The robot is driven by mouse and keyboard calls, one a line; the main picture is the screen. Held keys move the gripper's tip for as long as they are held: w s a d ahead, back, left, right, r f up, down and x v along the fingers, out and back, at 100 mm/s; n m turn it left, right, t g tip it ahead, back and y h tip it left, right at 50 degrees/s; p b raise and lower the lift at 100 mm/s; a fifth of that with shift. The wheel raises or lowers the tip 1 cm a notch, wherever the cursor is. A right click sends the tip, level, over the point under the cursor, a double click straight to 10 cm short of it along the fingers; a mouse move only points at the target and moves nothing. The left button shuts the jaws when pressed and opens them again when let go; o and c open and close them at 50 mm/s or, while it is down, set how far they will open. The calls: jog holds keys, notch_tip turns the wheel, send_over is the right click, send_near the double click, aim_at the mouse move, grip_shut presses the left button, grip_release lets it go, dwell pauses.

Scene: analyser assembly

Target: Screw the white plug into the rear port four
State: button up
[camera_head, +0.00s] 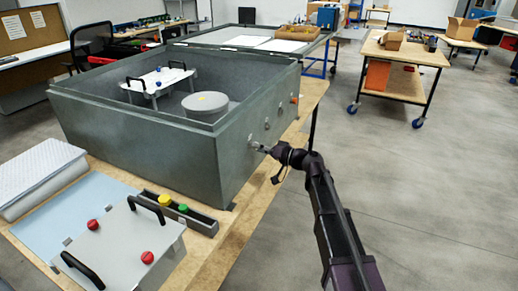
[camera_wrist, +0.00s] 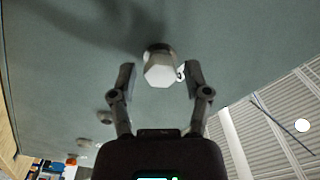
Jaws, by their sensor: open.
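The white plug (camera_wrist: 160,70) has a hexagonal head and sits at a dark round port in the grey-green wall of the analyser box (camera_head: 205,160). How deep it sits cannot be told. My gripper (camera_wrist: 160,78) is open, with one finger on each side of the plug and a gap visible at both sides. In the head view my gripper (camera_head: 262,148) is at the near end of the box's right wall, and the plug (camera_head: 254,145) shows small at its tip. Further round fittings (camera_wrist: 105,117) lie in a row along the same wall.
An orange fitting (camera_head: 294,100) is at the wall's far end. The open box holds a round grey canister (camera_head: 205,106) and a white plate with handles (camera_head: 158,79). A handled panel with red knobs (camera_head: 125,250) lies in front.

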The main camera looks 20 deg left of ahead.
jog(key=shift+n, duration=1.9)
grip_shut()
jog(key=shift+m, duration=0.4)
jog(key=m, duration=1.6)
jog(key=shift+r+m+p, duration=0.2)
jog(key=shift+m+p, duration=0.1)
